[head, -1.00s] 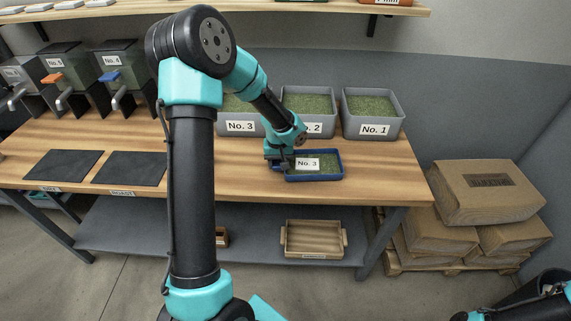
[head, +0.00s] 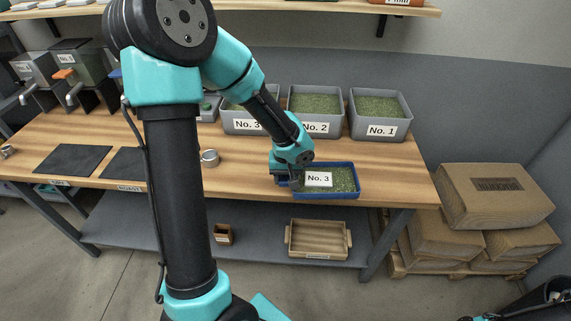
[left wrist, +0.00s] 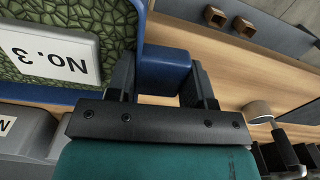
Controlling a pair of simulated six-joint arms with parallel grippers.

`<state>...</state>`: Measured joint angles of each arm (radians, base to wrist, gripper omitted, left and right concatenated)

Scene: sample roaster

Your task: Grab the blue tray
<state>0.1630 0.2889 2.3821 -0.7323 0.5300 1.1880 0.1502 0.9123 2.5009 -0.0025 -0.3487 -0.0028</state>
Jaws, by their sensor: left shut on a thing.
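The blue tray (head: 348,192) holds green beans and a white card marked No. 3. It is near the front edge of the wooden bench in the head view. My left gripper (head: 291,178) is at its left end. In the left wrist view, the fingers of my left gripper (left wrist: 163,85) are shut on the tray's blue end tab (left wrist: 163,72), and part of the tray (left wrist: 140,25) shows beside them. I cannot tell whether the tray touches the bench. My right gripper is not clearly in view; only dark and teal arm parts show at the bottom right.
Grey bins marked No. 3 (head: 242,122), No. 2 (head: 318,128) and No. 1 (head: 381,128) stand behind the tray. Dark mats (head: 73,160) and a small metal cup (head: 209,158) lie to the left. A wooden tray (head: 318,240) is on the lower shelf. Boxes (head: 496,195) are stacked at right.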

